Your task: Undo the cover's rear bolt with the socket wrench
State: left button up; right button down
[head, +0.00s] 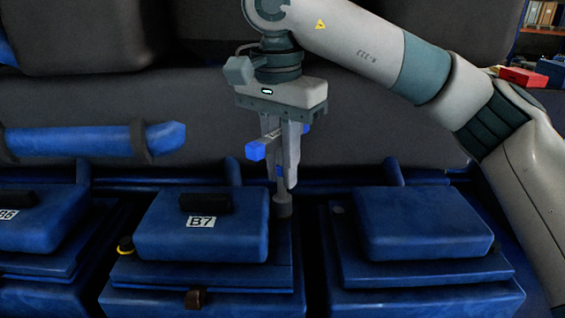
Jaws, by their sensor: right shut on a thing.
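The blue cover labelled B7 (200,242) sits in the lower middle of the head view. My right gripper (284,160) points down above the cover's rear right side. It is shut on the socket wrench (256,150), which has a blue crossbar handle. The wrench's grey socket end (282,206) hangs below the fingers beside the cover's rear right corner. The rear bolt cannot be made out; the socket may hide it. I cannot tell whether the socket touches anything. My left gripper is out of view.
Similar blue covers stand at the left (38,222) and right (424,225). A blue pipe (90,140) runs behind at the left. A shelf with red and blue boxes is far right.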

jog(key=shift+w, duration=0.1)
dwell(0.3)
jog(key=n, duration=0.3)
jog(key=n+p, duration=0.1)
jog(key=n, duration=0.4)
jog(key=shift+a+r+y, duration=0.1)
jog(key=shift+a+y, duration=0.05)
jog(key=shift+y, duration=0.15)
jog(key=n, duration=0.4)
jog(key=shift+a+n, duration=0.1)
jog(key=shift+n, duration=0.2)
jog(key=n, duration=0.4)
jog(key=shift+s, duration=0.25)
jog(key=shift+p, duration=0.3)
jog(key=shift+a+r+p, duration=0.1)
jog(key=shift+r+p, duration=0.35)
jog(key=shift+r, duration=0.3)
